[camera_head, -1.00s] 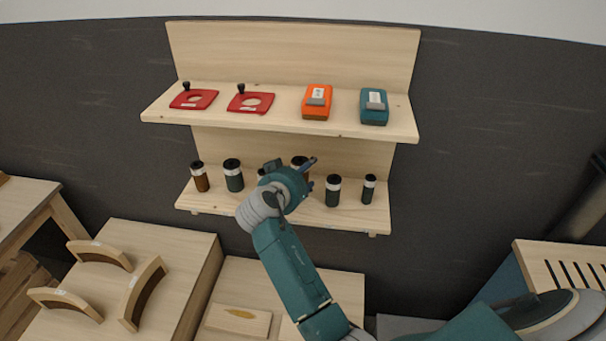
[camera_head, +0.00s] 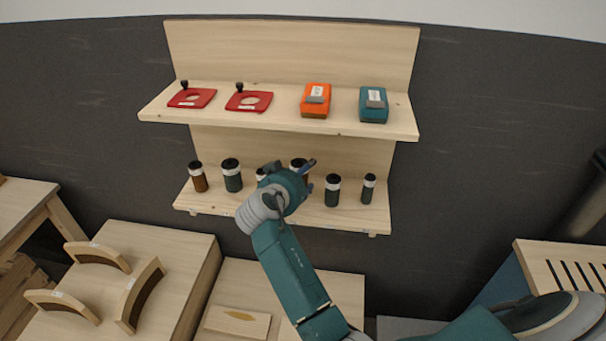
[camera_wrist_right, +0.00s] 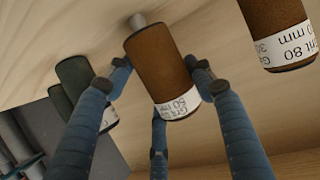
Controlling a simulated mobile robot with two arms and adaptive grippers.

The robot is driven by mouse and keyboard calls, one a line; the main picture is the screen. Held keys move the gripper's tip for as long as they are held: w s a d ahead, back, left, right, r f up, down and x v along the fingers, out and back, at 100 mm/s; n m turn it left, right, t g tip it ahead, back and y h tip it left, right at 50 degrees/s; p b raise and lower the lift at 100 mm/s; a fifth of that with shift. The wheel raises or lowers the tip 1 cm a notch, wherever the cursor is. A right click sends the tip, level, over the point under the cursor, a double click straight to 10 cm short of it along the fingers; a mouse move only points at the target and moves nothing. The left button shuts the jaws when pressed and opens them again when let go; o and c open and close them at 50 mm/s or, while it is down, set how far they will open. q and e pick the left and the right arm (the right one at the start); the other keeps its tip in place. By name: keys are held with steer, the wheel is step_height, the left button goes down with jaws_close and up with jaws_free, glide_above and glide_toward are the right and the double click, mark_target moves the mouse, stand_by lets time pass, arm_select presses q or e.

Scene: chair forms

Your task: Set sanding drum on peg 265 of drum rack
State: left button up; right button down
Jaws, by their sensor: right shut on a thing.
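In the right wrist view, a brown sanding drum (camera_wrist_right: 158,70) with a white "Grit 80" label sits between the fingers of my right gripper (camera_wrist_right: 160,85), which is shut on it. A pale peg (camera_wrist_right: 138,20) shows at the drum's far end; whether the drum is seated on it I cannot tell. In the head view my right gripper (camera_head: 290,178) is at the middle of the drum rack's lower board (camera_head: 350,214). Peg numbers are not readable. My left gripper is not in view.
Neighbouring drums stand close: a brown one (camera_wrist_right: 275,30) and dark green ones (camera_wrist_right: 75,75) in the wrist view. The upper shelf (camera_head: 280,121) holds red plates (camera_head: 249,102), an orange box (camera_head: 316,100) and a teal box (camera_head: 373,104). Curved wooden parts (camera_head: 140,295) lie lower left.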

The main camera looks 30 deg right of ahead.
steer(key=shift+f+b, duration=0.65)
steer(key=shift+f, duration=0.1)
steer(key=c, duration=0.6)
jaws_free()
